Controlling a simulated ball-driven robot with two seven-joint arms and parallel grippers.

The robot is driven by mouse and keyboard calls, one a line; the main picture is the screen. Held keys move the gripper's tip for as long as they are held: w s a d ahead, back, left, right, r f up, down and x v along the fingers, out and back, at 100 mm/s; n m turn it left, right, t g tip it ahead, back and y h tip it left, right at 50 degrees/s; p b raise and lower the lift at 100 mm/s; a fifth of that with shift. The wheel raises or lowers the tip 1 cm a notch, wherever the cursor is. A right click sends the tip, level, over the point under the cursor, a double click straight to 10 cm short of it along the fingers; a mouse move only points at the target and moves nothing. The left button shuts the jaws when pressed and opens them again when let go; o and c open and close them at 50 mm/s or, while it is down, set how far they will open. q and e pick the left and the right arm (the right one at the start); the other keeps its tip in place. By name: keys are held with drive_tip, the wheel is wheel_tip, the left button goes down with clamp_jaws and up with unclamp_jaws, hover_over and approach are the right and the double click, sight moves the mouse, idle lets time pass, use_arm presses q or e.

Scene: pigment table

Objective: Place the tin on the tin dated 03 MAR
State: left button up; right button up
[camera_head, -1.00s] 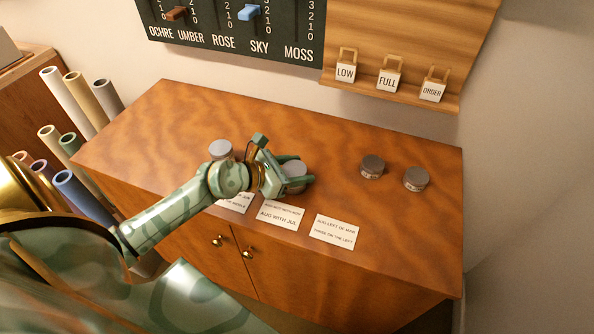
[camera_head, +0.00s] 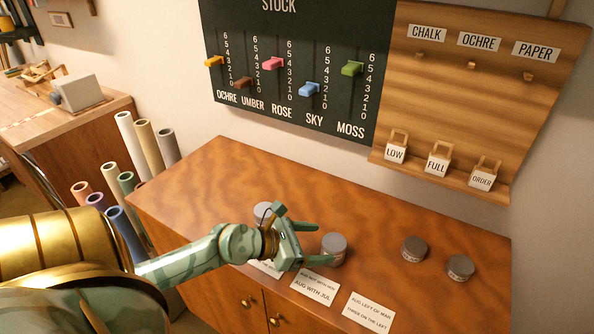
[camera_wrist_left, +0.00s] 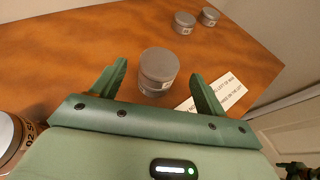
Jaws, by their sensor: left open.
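My left gripper (camera_head: 322,245) is open, with a grey tin (camera_head: 336,246) just ahead of its fingertips. In the left wrist view that tin (camera_wrist_left: 158,68) stands upright between and beyond the spread fingers, apart from both. It looks taller than the other tins and has a seam across it; I cannot tell whether it is one tin or two stacked. Another tin (camera_head: 263,211) stands left of the gripper, partly hidden by it. Two more tins, one (camera_head: 414,249) and another (camera_head: 460,268), stand to the right. The dates are too small to read.
The tins stand on a wooden cabinet top (camera_head: 215,170). Paper cards lie along its front, including an AUG WITH JUL card (camera_head: 315,287) and a THREE ON THE LEFT card (camera_head: 369,313). The stock board (camera_head: 300,60) and tag rack (camera_head: 480,110) are behind. Rolled tubes (camera_head: 145,145) stand left.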

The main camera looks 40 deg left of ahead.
use_arm(q)
drive_tip(key=v, duration=0.6)
